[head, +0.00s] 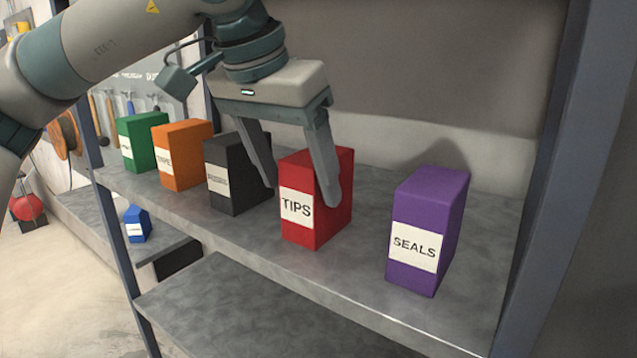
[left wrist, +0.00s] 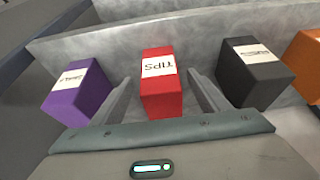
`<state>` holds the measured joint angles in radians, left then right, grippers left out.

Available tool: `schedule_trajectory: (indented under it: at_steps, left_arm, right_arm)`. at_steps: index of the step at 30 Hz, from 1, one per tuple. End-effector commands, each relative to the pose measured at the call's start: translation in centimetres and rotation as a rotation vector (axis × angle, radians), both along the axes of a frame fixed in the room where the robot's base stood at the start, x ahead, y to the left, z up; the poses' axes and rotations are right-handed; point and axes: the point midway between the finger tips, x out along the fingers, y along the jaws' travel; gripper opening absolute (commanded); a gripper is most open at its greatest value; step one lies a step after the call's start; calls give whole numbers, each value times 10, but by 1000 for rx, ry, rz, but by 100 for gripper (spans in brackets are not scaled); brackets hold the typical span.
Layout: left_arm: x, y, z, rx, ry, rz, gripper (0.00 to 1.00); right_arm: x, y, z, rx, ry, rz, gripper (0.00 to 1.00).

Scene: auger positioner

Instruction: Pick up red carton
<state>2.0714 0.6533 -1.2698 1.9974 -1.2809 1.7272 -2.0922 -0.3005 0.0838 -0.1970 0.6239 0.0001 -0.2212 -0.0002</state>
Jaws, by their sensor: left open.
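The red carton (head: 318,222), labelled TIPS, stands upright on the shelf between the black and purple cartons. My left gripper (head: 303,195) is open, with its fingers pointing down around the red carton. One finger is on the carton's left side, and the other overlaps its right part in the head view. In the left wrist view the red carton (left wrist: 161,95) lies between the two fingers (left wrist: 160,92), with a gap visible on each side. My right gripper is not in view.
A black carton (head: 231,180) stands close left of the gripper and a purple carton (head: 428,220) stands to the right. Orange (head: 181,155) and green (head: 141,145) cartons stand farther left. A blue carton (head: 136,223) sits on a lower surface. A shelf post (head: 545,180) bounds the right.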

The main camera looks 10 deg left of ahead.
Motion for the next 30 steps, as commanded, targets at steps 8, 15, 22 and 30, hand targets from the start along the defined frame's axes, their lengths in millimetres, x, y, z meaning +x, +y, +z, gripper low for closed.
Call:
schedule_trajectory:
  at_steps: [8, 15, 22, 30]
  left_arm:
    - [2, -1, -1, 0, 0, 0, 69]
    - [8, -3, 1, 1, 2, 0, 69]
    - [35, -14, 4, 2, 2, 0, 69]
    - [45, -17, -26, 0, 1, 1, 69]
  right_arm:
    - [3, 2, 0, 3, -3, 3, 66]
    - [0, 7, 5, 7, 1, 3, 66]
    - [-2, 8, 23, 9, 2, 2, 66]
    - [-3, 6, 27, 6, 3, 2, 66]
